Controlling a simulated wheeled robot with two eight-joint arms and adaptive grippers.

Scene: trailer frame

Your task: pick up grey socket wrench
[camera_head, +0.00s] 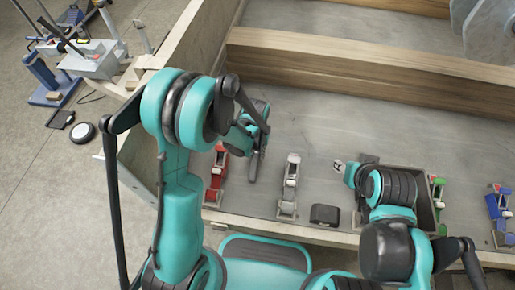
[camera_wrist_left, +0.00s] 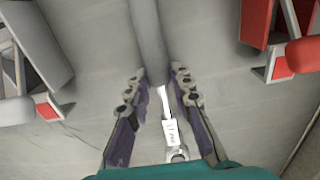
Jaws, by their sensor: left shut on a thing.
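The grey socket wrench (camera_wrist_left: 168,118) lies between the two fingers of my left gripper (camera_wrist_left: 158,82) in the left wrist view.
On the trailer floor (camera_head: 330,120) stand a red tool (camera_head: 217,172), a grey tool (camera_head: 290,185), a black box (camera_head: 325,214), a green tool (camera_head: 438,195) and a blue tool (camera_head: 500,212). A dark tray (camera_head: 426,214) sits near my right arm. Wooden beams (camera_head: 340,66) cross behind.

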